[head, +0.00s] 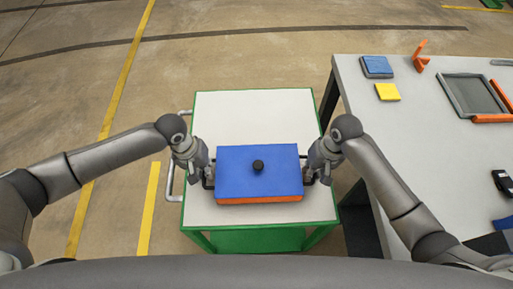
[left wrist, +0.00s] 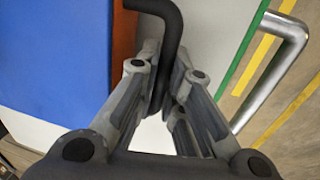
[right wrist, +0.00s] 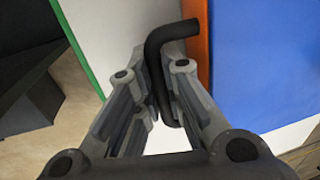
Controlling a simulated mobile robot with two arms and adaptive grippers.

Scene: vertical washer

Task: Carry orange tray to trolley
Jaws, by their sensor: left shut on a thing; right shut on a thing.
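My right gripper (head: 311,176) is shut on the right black handle, also seen in the right wrist view (right wrist: 160,70). The tray looks level.
A white table (head: 440,160) stands at the right, close to the trolley. It bears a blue block (head: 376,66), a yellow block (head: 387,92), an orange bracket (head: 420,56) and a grey tray (head: 473,94). A metal push bar (head: 170,180) is on the trolley's left. Floor at the left is clear.

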